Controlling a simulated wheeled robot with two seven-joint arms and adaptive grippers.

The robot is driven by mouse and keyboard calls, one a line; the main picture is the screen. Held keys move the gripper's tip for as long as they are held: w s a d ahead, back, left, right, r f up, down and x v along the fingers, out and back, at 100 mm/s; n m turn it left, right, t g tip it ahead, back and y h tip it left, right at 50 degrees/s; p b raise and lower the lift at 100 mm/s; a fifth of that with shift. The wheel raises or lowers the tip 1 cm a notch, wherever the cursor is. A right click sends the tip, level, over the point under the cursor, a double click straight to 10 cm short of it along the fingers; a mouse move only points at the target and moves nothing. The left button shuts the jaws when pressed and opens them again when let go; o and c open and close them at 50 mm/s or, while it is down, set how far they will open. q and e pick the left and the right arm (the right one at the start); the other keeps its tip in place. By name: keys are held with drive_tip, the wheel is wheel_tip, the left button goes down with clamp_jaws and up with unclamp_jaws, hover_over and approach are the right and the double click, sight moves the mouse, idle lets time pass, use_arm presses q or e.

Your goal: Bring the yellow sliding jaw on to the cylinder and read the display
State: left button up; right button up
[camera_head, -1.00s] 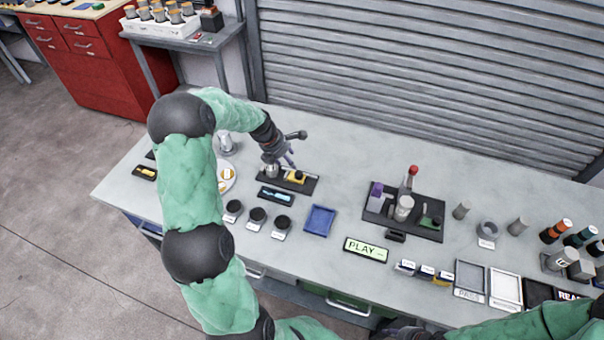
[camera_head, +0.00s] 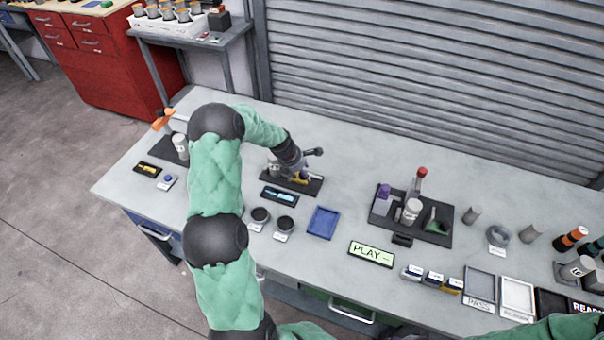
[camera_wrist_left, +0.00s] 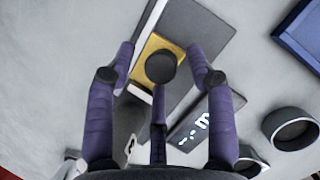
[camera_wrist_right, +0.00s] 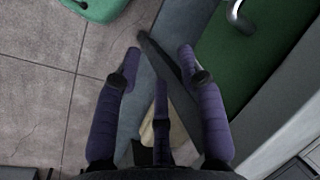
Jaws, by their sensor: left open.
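The yellow sliding jaw (camera_head: 303,181) sits on a dark gantry base. In the left wrist view the jaw (camera_wrist_left: 149,46) shows its black round knob between my open fingers. My left gripper (camera_head: 299,175) is above the jaw, its fingers either side of the knob; contact cannot be told. The display (camera_head: 279,195) lies in front of the base, lit cyan, too small to read. My right gripper (camera_wrist_right: 159,55) is open and empty.
A blue tray (camera_head: 323,222) lies right of the display, and black round holders (camera_head: 260,215) stand in front. A dark tray with bottles (camera_head: 411,217) stands farther right. The right gripper is over the floor and bench side.

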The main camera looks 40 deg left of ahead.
sight(297, 174)
use_arm(q)
drive_tip(key=shift+f, duration=0.2)
clamp_jaws()
drive_tip(key=shift+s+a+r, duration=0.1)
drive_tip(key=shift+s+a, duration=0.15)
drive_tip(key=shift+a, duration=0.65)
drive_tip(key=shift+s+a, duration=0.2)
drive_tip(key=shift+a, duration=0.7)
unclamp_jaws()
